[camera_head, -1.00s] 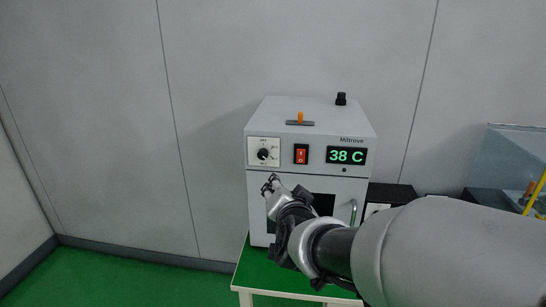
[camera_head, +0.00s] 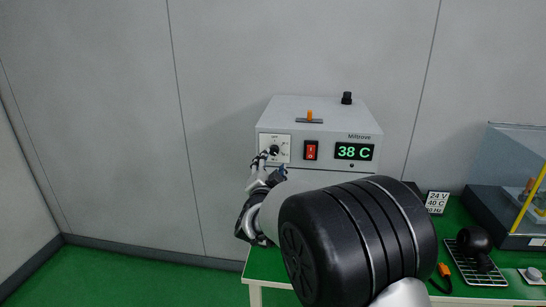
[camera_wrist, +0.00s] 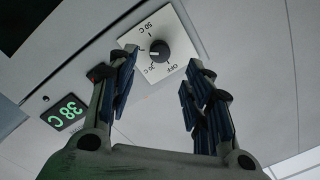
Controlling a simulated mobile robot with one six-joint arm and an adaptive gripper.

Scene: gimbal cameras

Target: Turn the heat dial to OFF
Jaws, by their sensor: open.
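The heat dial (camera_wrist: 159,50) is a black round knob on a white square plate (camera_wrist: 137,36) on the front of the grey heater box. In the wrist view the plate appears turned, with OFF at the lower right of the knob and temperature labels to the left. The knob's white mark seems to point left, away from OFF. My gripper (camera_wrist: 163,60) is open, with its fingers on either side of the knob in that view; contact cannot be told. In the head view my gripper (camera_head: 267,163) is at the plate, partly covering the dial (camera_head: 274,150).
A red rocker switch (camera_head: 311,151) and a green 38 C display (camera_head: 354,151) sit right of the dial. An orange-tipped lever (camera_head: 309,117) and a black knob (camera_head: 347,98) are on top. The green bench (camera_head: 262,266) holds other equipment at right.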

